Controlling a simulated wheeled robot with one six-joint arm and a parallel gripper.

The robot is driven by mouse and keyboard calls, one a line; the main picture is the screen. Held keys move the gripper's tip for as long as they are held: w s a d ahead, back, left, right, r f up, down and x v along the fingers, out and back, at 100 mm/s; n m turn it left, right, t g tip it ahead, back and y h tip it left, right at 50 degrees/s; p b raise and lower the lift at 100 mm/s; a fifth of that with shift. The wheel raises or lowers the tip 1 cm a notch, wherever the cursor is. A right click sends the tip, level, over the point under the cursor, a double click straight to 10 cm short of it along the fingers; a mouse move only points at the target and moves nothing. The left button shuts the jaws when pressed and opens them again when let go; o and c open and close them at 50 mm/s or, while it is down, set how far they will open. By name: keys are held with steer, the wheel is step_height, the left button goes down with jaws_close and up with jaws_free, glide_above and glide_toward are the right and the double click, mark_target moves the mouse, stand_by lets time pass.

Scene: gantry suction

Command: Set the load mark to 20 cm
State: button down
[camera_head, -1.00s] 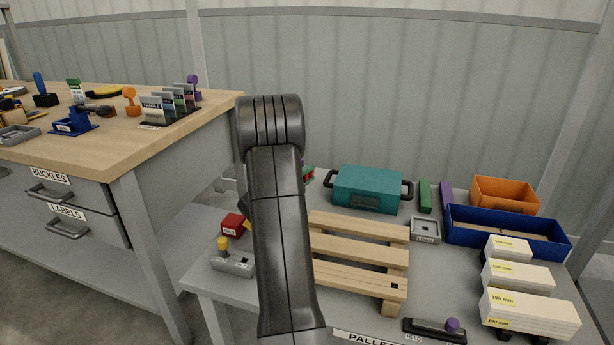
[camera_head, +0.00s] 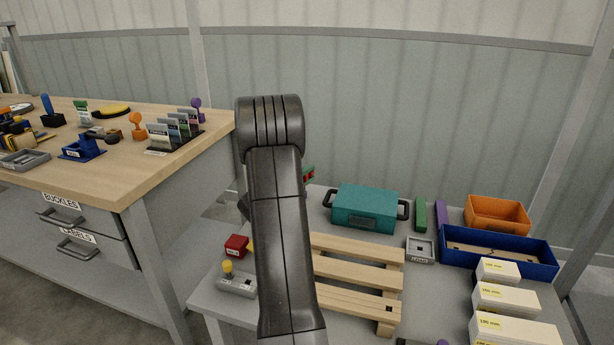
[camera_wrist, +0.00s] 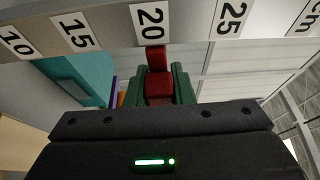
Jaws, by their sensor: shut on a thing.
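The load mark is a red slider (camera_wrist: 157,88), seen in the wrist view between the two green fingers of my gripper (camera_wrist: 158,90). My gripper is shut on it. The slider's narrow upper tip is just below the 20 label on the scale (camera_wrist: 110,37), roughly in line with that number. The labels 10, 15 and 25 also show. In the head view my own arm hides most of the gripper and the scale; a small green and red bit shows at the arm's right edge.
A wooden pallet (camera_head: 358,268) lies on the grey table, with a teal case (camera_head: 366,208) behind it. A blue tray (camera_head: 500,262), an orange bin (camera_head: 497,214) and white blocks (camera_head: 508,297) stand at the right. A wooden workbench (camera_head: 60,170) is at the left.

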steer(key=c, duration=1.2)
jaws_free()
steer(key=shift+c, duration=0.2)
steer(key=p+v, duration=0.2)
steer(key=v, duration=1.1)
steer(key=shift+s+a, duration=0.25)
steer(key=shift+a, duration=0.05)
steer(key=b+x, duration=0.2)
steer(key=x, duration=1.2)
steer(key=shift+d+f, duration=0.1)
steer(key=shift+s+f+b, duration=0.15)
steer(key=shift+f+b, duration=0.25)
steer(key=shift+b, duration=0.05)
